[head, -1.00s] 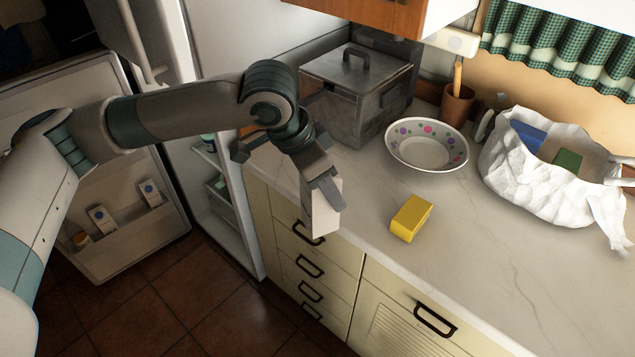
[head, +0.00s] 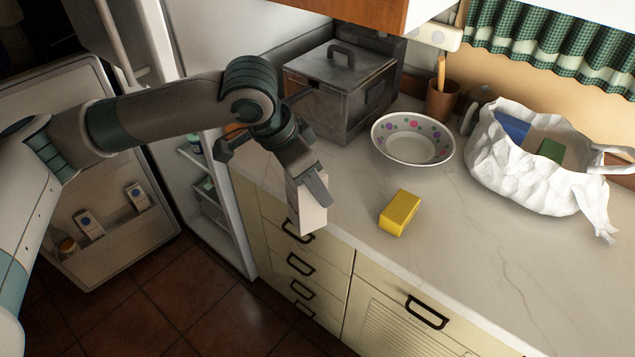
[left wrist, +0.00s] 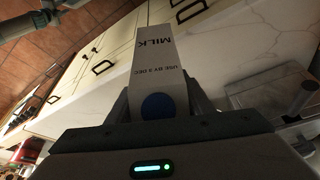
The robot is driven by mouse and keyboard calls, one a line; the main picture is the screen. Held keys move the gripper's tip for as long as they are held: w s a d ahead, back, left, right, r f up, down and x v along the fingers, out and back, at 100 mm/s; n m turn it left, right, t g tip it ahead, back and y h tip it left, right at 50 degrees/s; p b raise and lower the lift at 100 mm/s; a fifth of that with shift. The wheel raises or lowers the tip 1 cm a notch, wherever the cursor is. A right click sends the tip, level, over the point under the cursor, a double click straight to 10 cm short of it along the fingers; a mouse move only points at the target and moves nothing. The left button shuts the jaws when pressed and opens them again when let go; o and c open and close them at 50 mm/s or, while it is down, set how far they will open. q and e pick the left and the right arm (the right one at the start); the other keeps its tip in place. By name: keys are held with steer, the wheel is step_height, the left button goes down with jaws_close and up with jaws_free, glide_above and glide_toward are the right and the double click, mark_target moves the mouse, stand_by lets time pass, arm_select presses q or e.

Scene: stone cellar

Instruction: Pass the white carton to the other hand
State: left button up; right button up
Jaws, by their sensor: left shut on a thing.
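My left gripper (head: 312,188) is shut on the white carton (head: 308,216), in front of the counter's front edge, above the drawers. In the left wrist view the carton (left wrist: 160,62) sits between the two fingers. Its face reads "MILK" and "USE BY 3 DEC", and a blue round patch shows at the end near the palm. In the head view the fingers cover part of the carton.
On the counter (head: 470,240) are a yellow block (head: 400,212), a dotted bowl (head: 413,138), a metal box with a lid (head: 340,85), a brown pot (head: 442,102) and a white bag (head: 530,175) with blue and green things. An open fridge door (head: 105,215) stands at left.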

arm_select(q)
steer(key=s+a+r+n+t+y, duration=0.1)
steer(key=s+a+r+n+y, duration=0.1)
steer(key=s+a+r+n, duration=0.4)
step_height(320, 180, up, 5)
steer(key=shift+s+a+f+n+t, duration=0.15)
steer(key=shift+a+n+t, duration=0.3)
steer(key=shift+a, duration=0.35)
steer(key=w+d+n+y, duration=0.1)
steer(key=w+d+n, duration=0.3)
steer(key=w+d, duration=0.5)
steer(key=shift+w+d+n+y, duration=0.3)
steer(key=shift+d+n+y, duration=0.1)
steer(key=shift+d, duration=0.5)
